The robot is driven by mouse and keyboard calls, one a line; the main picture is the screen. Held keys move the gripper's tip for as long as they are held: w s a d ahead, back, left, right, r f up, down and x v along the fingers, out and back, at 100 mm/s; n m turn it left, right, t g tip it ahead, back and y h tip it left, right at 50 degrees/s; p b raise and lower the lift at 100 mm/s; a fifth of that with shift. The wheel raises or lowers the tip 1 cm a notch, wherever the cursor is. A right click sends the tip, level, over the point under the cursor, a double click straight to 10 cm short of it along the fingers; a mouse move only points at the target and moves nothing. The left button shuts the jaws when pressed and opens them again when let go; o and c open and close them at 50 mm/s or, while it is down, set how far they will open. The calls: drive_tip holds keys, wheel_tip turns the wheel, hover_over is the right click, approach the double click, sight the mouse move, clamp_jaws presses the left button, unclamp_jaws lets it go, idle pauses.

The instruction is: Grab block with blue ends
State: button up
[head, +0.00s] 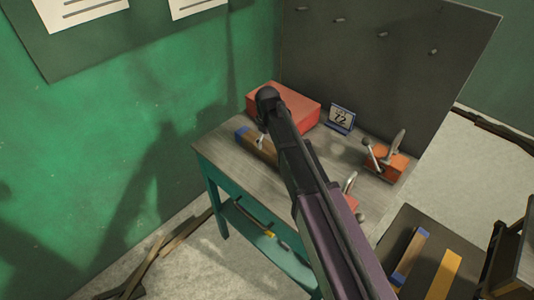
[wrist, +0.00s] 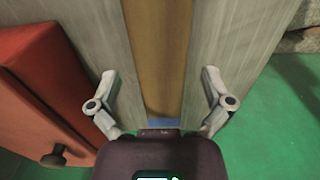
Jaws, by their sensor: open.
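A long brown block with a blue end (head: 243,135) lies on the grey wooden top of the teal workbench (head: 222,152). My gripper (wrist: 161,76) is open, one finger on each side of the block with gaps to both. In the head view a finger of my gripper (head: 262,141) shows beside the block. Contact height cannot be told.
A red box (head: 285,104) stands close to the block, left of it in the wrist view. Another blue-ended block (head: 411,256) and a yellow block (head: 445,275) lie on a dark surface at right.

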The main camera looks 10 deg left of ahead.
sight(268, 147)
drive_tip(key=shift+f+b, duration=1.65)
drive_tip(key=shift+f, duration=0.35)
drive_tip(key=c, duration=1.1)
